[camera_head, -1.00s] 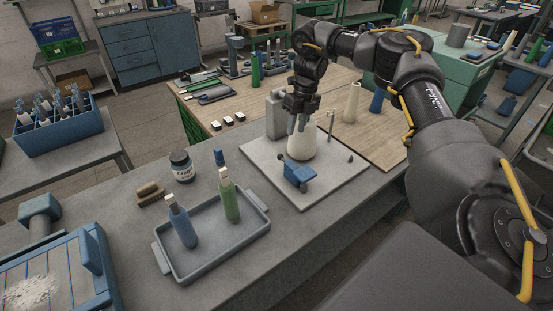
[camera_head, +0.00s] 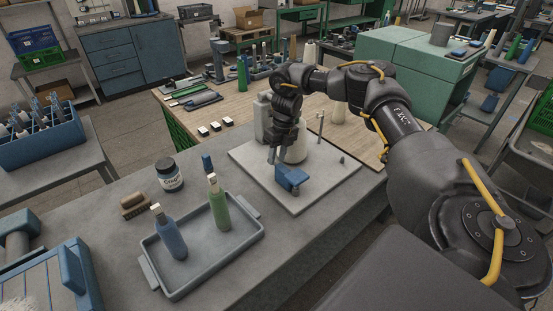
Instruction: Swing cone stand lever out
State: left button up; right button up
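The cone winder stands on a light grey base plate (camera_head: 318,192) on the grey bench. It has a pale cone (camera_head: 297,150), a grey upright housing (camera_head: 262,117) behind it, and a blue block-like part (camera_head: 292,178) at the front, which may be the cone stand lever. My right gripper (camera_head: 272,156) points down in front of the cone, just above and left of the blue part. Its fingers overlap in this view, so their gap and any contact are unclear. The gripper hides part of the cone. My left gripper is out of view.
A grey tray (camera_head: 183,278) holds a blue bottle (camera_head: 170,236) and a green bottle (camera_head: 219,207). A dark jar (camera_head: 169,175), a brush (camera_head: 134,205) and a small blue piece (camera_head: 207,163) stand near it. A thin post (camera_head: 320,126) rises at the plate's back.

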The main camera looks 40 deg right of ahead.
jog(key=shift+w+a+f, duration=0.1)
jog(key=shift+a+f, duration=0.1)
jog(key=shift+f, duration=0.7)
grip_shut()
